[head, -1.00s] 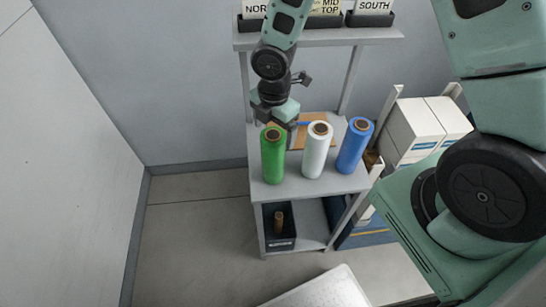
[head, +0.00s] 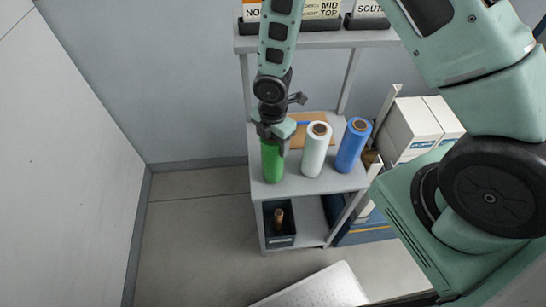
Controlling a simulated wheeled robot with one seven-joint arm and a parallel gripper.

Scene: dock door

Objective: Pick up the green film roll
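The green film roll (head: 272,166) stands upright at the left of the grey shelf's middle board (head: 315,184). My gripper (head: 274,143) points down over its top and hides the roll's upper end and core. One finger shows in front of the roll's right edge. The far finger is hard to make out, so I cannot tell whether the fingers are open around the roll or pressed on it. The roll still appears to stand on the board.
A white film roll (head: 316,152) stands close to the right, with a blue film roll (head: 353,146) beyond it. A cardboard piece (head: 298,138) lies behind. Signs stand on the upper shelf (head: 330,41). A dark bin (head: 279,238) sits below; white boxes (head: 412,128) are at right.

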